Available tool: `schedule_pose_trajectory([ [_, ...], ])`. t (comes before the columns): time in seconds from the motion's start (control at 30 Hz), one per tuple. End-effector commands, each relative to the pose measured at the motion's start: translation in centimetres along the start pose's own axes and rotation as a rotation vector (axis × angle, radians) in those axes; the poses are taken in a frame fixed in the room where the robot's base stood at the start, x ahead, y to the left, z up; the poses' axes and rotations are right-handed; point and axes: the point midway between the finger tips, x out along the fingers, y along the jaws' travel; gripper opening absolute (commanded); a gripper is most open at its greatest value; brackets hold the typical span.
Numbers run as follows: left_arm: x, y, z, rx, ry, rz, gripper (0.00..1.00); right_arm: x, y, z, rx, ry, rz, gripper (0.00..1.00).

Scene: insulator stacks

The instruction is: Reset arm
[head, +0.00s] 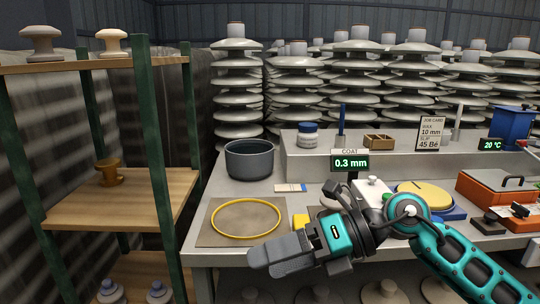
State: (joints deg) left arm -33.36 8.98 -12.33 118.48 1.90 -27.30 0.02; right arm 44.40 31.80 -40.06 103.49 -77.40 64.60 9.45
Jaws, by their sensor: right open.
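My right gripper (268,258) reaches in from the lower right on its teal and black arm. Its fingers point left and hang in front of the workbench's front edge. It is open and I see nothing between the fingers. A yellow ring (246,235) on a brown mat (214,236) lies just behind and left of the fingers in the picture. My left gripper does not show.
The workbench (262,196) bears a dark pot (250,159), a gauge display reading 0.3 mm (350,162), a yellow disc (422,196) and an orange box (497,189). A shelf rack (130,207) stands at left. Insulator stacks (238,85) fill the back.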

Motion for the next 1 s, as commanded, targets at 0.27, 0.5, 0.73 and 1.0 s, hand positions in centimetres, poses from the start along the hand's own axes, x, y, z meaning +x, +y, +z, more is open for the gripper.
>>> schedule_pose_trajectory([
  [0.27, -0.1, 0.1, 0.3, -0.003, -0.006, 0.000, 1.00, 0.5, 2.5, 0.7, 0.525, -0.480, 0.571, 1.00],
  [0.5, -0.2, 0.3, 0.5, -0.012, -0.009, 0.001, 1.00, -3.1, -5.5, -1.7, 1.155, -0.948, 0.796, 1.00],
  [0.73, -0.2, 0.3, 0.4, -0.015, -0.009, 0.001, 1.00, -3.9, -15.4, -12.4, 1.824, -1.327, 0.768, 1.00],
  [1.0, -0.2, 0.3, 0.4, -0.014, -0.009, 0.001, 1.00, -1.9, -19.4, -26.5, 2.420, -1.541, 0.579, 1.00],
])
